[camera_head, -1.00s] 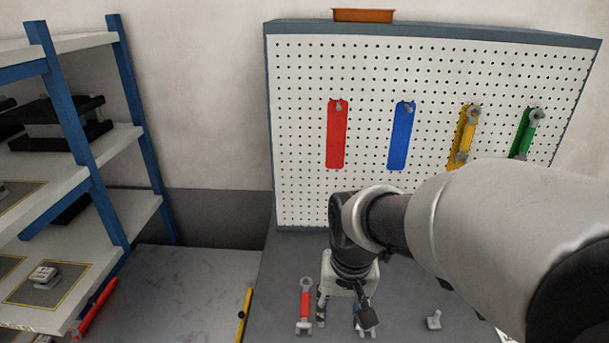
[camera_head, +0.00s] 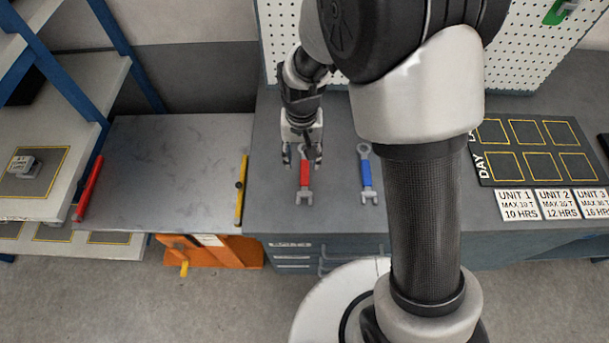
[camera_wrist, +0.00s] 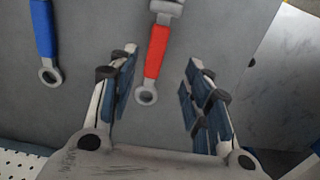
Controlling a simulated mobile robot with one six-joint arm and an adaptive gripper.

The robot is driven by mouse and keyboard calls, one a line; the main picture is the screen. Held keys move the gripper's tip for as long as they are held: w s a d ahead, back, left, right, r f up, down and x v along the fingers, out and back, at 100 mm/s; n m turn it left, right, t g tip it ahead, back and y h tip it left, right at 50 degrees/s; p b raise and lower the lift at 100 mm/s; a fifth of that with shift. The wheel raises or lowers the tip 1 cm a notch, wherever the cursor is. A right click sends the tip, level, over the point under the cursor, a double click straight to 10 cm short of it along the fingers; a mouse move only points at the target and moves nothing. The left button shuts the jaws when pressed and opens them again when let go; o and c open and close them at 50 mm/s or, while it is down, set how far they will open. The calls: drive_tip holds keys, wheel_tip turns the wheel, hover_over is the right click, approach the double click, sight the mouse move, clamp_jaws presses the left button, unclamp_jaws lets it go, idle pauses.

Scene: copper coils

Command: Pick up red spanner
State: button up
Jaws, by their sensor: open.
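The red spanner (camera_head: 305,178) lies flat on the grey bench top, its open jaw toward the front edge. My gripper (camera_head: 303,160) is open and over the spanner's rear end in the head view, partly hiding it. In the wrist view the red spanner (camera_wrist: 155,52) runs between my gripper's open fingers (camera_wrist: 163,62), nearer the left finger, with its ring end toward the palm. I cannot tell the exact height of the fingers above it. Nothing is held.
A blue spanner (camera_head: 366,172) lies to the right of the red one. A yellow bar (camera_head: 241,190) edges the marble-like surface (camera_head: 165,170) at left. A black board (camera_head: 500,150) with yellow squares lies at right. A pegboard (camera_head: 278,45) stands behind.

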sight(304, 173)
drive_tip(key=f+b, duration=0.1)
drive_tip(key=f, duration=0.1)
drive_tip(key=f+b, duration=0.1)
drive_tip(key=f, duration=0.4)
drive_tip(key=shift+d+f+b, duration=0.1)
drive_tip(key=shift+d+b, duration=0.2)
drive_tip(key=shift+b, duration=0.1)
clamp_jaws()
